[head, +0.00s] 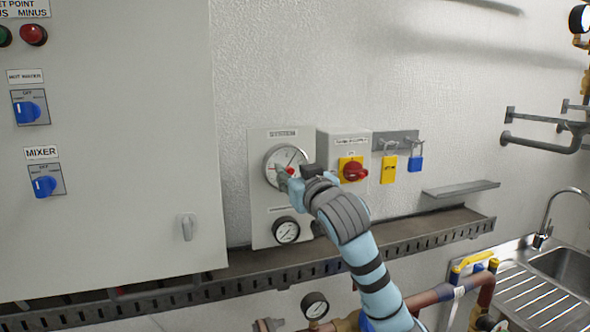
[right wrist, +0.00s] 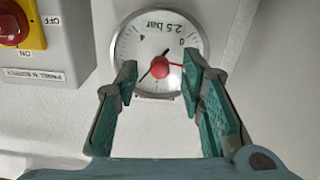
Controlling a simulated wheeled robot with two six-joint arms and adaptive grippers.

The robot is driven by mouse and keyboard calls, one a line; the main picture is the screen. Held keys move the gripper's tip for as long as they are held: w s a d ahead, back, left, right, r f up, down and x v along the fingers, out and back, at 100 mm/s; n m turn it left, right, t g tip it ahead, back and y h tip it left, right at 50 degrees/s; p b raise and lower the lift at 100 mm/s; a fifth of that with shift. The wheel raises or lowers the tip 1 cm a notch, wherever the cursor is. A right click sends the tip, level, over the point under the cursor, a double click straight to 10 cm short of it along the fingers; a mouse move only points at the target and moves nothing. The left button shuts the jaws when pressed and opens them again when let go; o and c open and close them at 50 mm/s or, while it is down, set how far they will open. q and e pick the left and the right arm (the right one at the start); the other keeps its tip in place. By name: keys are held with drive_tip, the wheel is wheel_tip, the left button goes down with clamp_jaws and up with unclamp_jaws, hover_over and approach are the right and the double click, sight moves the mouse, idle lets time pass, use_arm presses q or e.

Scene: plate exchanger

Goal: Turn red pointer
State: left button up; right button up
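The round gauge (head: 284,162) with a white dial and metal rim is on a light panel on the wall. In the right wrist view the gauge (right wrist: 147,36) appears upside down, marked 2.5 bar. Its red centre knob (right wrist: 160,68) carries a thin red pointer (right wrist: 176,65) that points right in that view. A black needle (right wrist: 147,76) points to the lower left. My right gripper (head: 284,179) is at the gauge face and partly hides it. In the wrist view the right gripper (right wrist: 161,70) is open, with one finger on each side of the red knob. Contact cannot be told.
A red rotary switch (head: 354,171) on a yellow plate is just right of the gauge. A smaller gauge (head: 286,230) sits below. Yellow (head: 389,168) and blue (head: 415,163) padlocks hang further right. A dark cable tray (head: 400,238) runs beneath; a grey cabinet (head: 110,130) stands left.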

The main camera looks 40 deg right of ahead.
clamp_jaws()
